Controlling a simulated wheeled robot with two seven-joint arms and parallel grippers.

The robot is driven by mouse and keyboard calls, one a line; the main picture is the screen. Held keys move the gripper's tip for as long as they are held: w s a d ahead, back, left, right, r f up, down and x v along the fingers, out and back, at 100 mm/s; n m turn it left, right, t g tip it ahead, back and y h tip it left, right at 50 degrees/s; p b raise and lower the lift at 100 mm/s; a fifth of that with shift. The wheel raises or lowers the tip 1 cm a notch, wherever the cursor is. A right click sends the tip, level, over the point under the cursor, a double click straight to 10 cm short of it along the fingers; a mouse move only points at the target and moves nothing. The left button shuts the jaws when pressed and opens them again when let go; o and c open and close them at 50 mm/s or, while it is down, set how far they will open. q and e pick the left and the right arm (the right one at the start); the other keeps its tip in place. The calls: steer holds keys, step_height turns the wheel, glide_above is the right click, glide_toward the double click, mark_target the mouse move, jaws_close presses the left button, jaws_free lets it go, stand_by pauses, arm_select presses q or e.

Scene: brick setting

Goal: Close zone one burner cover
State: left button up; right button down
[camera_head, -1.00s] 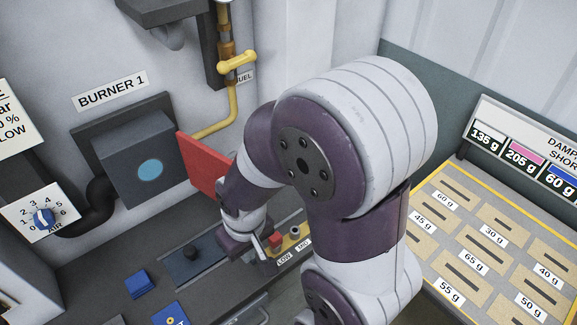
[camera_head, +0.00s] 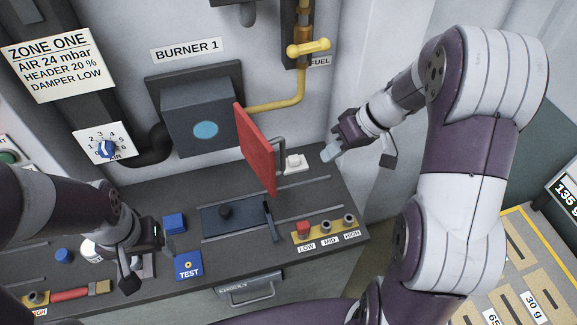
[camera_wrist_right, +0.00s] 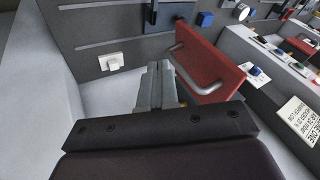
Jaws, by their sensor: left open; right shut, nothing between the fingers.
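The red burner cover (camera_head: 256,150) stands swung open at the right side of the grey burner 1 box (camera_head: 198,112), whose round blue window is exposed. Its grey handle (camera_head: 281,150) is on the side facing right. The cover (camera_wrist_right: 212,58) and its handle (camera_wrist_right: 190,72) also show in the right wrist view. My right gripper (camera_head: 331,152) is right of the cover, shut, empty and apart from it. Its closed fingers (camera_wrist_right: 156,88) show beside the handle in the wrist view. My left gripper (camera_head: 150,262) is open over the console near the blue blocks.
A white block (camera_head: 293,163) sits on the console between cover and right gripper. A yellow fuel pipe and valve (camera_head: 308,48) are above.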

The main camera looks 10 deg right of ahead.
steer(key=w+a+f+n, duration=0.1)
steer(key=w+a+f, duration=0.1)
steer(key=a+f, duration=0.5)
steer(key=a, duration=0.3)
steer(key=shift+t+y+b, duration=0.3)
steer(key=shift+w, duration=0.1)
